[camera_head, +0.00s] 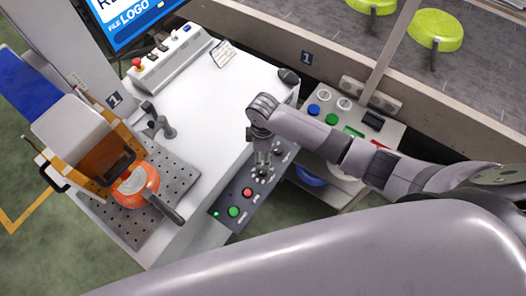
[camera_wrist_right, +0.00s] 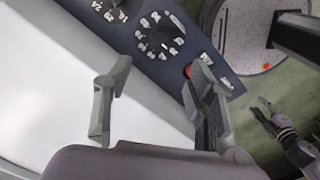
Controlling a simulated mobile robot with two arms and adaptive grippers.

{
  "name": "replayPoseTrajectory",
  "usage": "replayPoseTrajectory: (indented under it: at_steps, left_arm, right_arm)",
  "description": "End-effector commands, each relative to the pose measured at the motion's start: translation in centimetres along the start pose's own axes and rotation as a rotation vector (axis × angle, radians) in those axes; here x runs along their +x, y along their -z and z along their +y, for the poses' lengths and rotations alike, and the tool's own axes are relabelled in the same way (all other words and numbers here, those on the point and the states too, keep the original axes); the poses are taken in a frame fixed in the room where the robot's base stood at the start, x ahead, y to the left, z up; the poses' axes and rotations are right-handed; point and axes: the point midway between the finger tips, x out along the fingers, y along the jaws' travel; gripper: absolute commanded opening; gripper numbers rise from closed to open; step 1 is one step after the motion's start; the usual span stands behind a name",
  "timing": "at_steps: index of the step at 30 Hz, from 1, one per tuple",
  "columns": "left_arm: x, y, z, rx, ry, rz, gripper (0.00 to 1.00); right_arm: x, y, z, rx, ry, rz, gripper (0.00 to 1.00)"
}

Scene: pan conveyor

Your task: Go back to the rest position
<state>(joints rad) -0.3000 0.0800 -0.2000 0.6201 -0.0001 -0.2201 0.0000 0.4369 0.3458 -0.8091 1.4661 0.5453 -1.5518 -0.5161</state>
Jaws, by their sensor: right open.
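My right gripper (camera_head: 262,172) points down over the dark control panel (camera_head: 228,212) at the right front edge of the white machine table. In the right wrist view its two fingers (camera_wrist_right: 158,100) stand well apart with nothing between them, so it is open. The panel with its dial shows beyond the fingers. My left gripper does not show in the head view. A small grey arm with a gripper-like end (camera_wrist_right: 272,118) shows at the right of the wrist view and looks like my left one. It is too small to tell whether it is open.
An orange pan (camera_head: 148,178) with a dark handle is at the perforated plate (camera_head: 132,229) under the orange machine head. A button box (camera_head: 172,60) stands at the table's back. Two green pans (camera_head: 434,30) lie on the conveyor (camera_head: 480,60). The white table middle is clear.

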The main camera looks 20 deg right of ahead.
Motion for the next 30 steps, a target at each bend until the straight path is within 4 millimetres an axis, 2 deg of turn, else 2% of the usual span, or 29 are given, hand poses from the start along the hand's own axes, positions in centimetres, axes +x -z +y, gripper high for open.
replayPoseTrajectory:
  at_steps: [12,15,17,23,27,30]
  left_arm:
    - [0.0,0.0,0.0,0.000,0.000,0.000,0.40]
    - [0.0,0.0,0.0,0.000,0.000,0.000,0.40]
    - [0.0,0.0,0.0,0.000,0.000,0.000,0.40]
    - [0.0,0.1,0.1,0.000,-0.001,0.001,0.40]
    - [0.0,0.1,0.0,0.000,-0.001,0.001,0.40]
    - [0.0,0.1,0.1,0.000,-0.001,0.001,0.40]
  right_arm:
    - [0.0,0.0,0.0,0.000,0.000,0.000,0.51]
    - [0.1,0.2,-0.6,0.007,0.003,0.010,0.51]
    - [0.1,0.7,-1.7,0.023,0.006,0.032,0.51]
    - [-1.4,1.7,-7.7,0.201,0.008,0.174,0.51]
    - [-3.7,-0.2,-10.7,0.424,-0.017,0.257,0.51]
    - [-5.2,-2.4,-11.8,0.564,-0.042,0.282,0.51]
